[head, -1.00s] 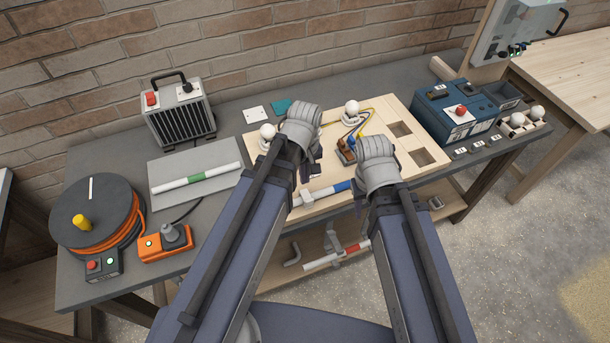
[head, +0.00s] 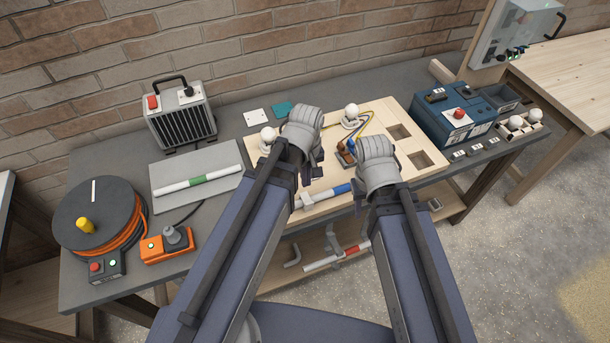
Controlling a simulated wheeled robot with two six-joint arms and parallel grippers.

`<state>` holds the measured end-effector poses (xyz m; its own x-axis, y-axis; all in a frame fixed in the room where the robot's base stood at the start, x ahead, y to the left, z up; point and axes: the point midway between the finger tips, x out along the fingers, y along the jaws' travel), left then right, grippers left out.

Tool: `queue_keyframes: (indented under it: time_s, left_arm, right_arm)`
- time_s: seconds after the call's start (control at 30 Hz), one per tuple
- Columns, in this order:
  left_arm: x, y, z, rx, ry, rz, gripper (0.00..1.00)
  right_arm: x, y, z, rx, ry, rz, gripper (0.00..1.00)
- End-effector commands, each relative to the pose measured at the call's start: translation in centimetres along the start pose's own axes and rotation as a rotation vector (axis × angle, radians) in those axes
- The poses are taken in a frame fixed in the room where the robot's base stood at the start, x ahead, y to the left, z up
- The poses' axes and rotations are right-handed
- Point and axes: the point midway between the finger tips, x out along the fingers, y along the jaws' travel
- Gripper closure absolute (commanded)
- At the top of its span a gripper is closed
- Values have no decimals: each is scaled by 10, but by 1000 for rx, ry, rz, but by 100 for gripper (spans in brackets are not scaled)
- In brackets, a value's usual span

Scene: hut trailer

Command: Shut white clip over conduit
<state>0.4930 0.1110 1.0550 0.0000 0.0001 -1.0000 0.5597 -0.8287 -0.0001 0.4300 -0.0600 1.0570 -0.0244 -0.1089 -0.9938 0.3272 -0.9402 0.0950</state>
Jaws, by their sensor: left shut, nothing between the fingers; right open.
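A white conduit with a blue band (head: 342,188) lies along the front edge of the pale wooden board (head: 437,165), between my two arms. A white clip (head: 307,199) sits at the conduit's left part, close to my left wrist; whether it is open or shut is too small to tell. My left gripper (head: 316,178) is shut and empty, above the board just behind the conduit, its fingers partly hidden by the wrist. My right gripper (head: 359,201) is open near the conduit's right end, its fingers mostly hidden behind the arm.
White bulbs (head: 351,110) and coloured wires stand on the board behind my grippers. A grey plate with a green-banded conduit (head: 200,182) and an orange cable reel (head: 98,214) lie left. A blue box (head: 452,115) stands right. A red-banded conduit (head: 325,262) is on the lower shelf.

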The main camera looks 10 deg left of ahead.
Motion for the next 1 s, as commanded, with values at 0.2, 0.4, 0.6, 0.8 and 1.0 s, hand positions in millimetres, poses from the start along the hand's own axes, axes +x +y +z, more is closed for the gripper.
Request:
queue_keyframes:
  time_s: [0.2,0.4,0.6,0.8,1.0]
  left_arm:
    - [0,0,7,0,0,0,100]
    - [0,0,7,0,0,0,100]
    - [-4,0,7,0,0,0,100]
    - [-14,0,7,0,0,0,100]
    - [-24,0,7,0,0,0,100]
  right_arm:
    - [0,0,0,0,0,0,59]
    - [0,0,0,0,0,0,59]
    - [-4,0,0,0,0,0,59]
    - [-14,1,1,0,0,0,59]
    - [-23,2,1,0,0,0,59]
